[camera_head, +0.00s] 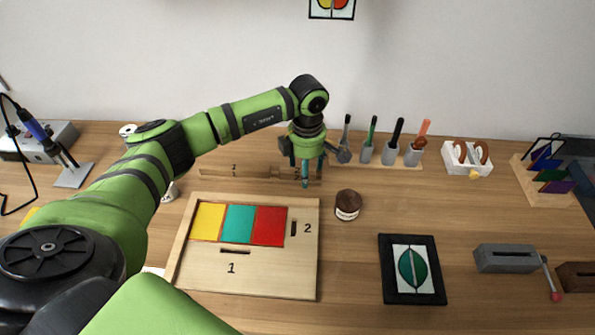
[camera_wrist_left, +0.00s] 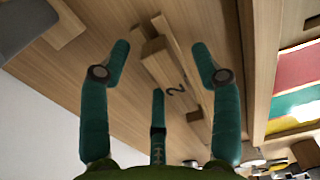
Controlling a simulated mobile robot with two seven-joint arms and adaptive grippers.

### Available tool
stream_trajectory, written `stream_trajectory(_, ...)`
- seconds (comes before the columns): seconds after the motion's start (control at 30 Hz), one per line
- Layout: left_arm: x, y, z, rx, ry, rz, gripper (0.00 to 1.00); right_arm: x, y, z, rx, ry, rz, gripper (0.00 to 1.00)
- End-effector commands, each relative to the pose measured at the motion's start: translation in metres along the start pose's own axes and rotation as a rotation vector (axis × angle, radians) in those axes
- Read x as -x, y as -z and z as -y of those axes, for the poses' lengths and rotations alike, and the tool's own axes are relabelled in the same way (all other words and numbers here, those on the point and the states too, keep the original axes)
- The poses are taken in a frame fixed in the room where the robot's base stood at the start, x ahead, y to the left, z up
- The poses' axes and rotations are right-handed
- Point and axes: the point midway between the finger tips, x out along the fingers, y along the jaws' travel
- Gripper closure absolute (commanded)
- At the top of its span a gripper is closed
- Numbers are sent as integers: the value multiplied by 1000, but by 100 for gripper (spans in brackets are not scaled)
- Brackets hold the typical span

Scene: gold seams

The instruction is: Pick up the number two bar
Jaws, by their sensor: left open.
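My left gripper (camera_head: 305,183) is open and points down above the wooden strip (camera_head: 240,173) at the back of the table. In the left wrist view, the spread teal fingers of my left gripper (camera_wrist_left: 161,50) sit either side of a pale wooden bar marked 2 (camera_wrist_left: 163,70), with a third finger in front. Nothing is held between them. In the head view the gripper covers much of this bar. A wooden board (camera_head: 270,279) with yellow, teal and red panes has dark slots labelled 1 and 2. My right gripper is out of view.
A brown jar (camera_head: 347,205) stands just right of the board. A row of upright tools (camera_head: 388,150) stands behind and to the right of the gripper. A black-framed leaf panel (camera_head: 412,296) lies front right. A soldering iron (camera_head: 40,133) is at far left.

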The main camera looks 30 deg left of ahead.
Motion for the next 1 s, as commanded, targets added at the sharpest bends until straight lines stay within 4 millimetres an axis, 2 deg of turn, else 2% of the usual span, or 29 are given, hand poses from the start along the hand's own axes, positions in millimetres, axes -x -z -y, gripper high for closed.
stream_trajectory(0.07,0,0,0,0,0,0,37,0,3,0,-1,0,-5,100)
stream_trajectory(0.17,0,0,0,0,0,0,73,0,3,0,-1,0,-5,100)
stream_trajectory(0.2,0,0,0,0,0,0,89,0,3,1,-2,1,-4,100)
stream_trajectory(0.23,0,0,0,0,0,0,92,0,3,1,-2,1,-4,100)
stream_trajectory(0.73,6,0,-1,0,-1,2,93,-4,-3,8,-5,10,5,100)
stream_trajectory(0.87,20,-1,-1,-2,-4,3,93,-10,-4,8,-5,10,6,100)
stream_trajectory(0.97,38,-1,-1,-1,-6,3,93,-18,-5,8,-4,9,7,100)
stream_trajectory(1.0,43,-6,3,-7,-3,5,93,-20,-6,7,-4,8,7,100)
